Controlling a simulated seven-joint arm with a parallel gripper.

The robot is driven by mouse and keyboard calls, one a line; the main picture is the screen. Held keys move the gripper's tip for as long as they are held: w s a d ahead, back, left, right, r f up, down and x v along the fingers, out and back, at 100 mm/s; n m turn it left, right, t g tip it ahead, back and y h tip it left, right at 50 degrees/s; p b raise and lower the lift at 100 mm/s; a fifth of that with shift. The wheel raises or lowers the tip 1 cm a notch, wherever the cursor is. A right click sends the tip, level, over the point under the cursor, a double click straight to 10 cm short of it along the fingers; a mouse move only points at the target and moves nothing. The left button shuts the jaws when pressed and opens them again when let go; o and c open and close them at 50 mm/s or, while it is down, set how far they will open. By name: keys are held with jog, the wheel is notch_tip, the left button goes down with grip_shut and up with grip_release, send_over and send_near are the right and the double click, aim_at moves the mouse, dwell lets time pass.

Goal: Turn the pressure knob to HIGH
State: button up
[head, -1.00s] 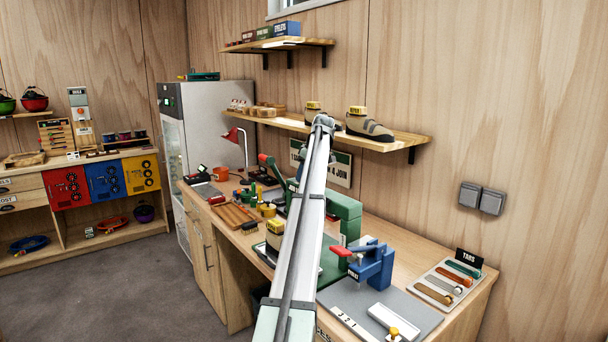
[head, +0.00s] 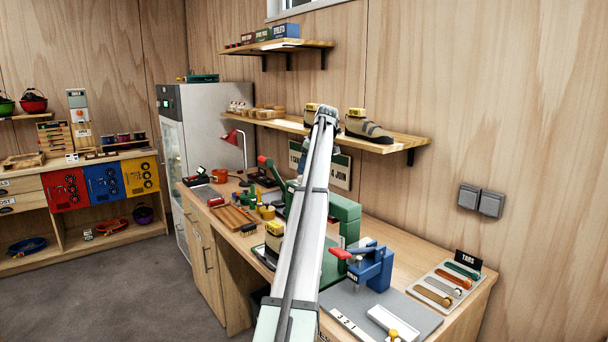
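I cannot pick out a pressure knob or a HIGH mark in the head view. A green press (head: 343,212) stands on the workbench, partly hidden behind my arm, with a red-tipped lever at its left. A small blue device (head: 376,267) with a red handle stands in front of it on a grey mat. My arm rises from the bottom centre and crosses the bench. Its upper end shows in front of the wall shelf, but I cannot see my gripper's fingers.
The workbench (head: 465,297) carries a tag tray (head: 447,286) at right, a white tray (head: 391,322) at front, and a wooden tray (head: 234,217) at left. The floor at left is clear.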

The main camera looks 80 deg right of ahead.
jog(key=v, duration=0.9)
jog(key=shift+r, duration=0.15)
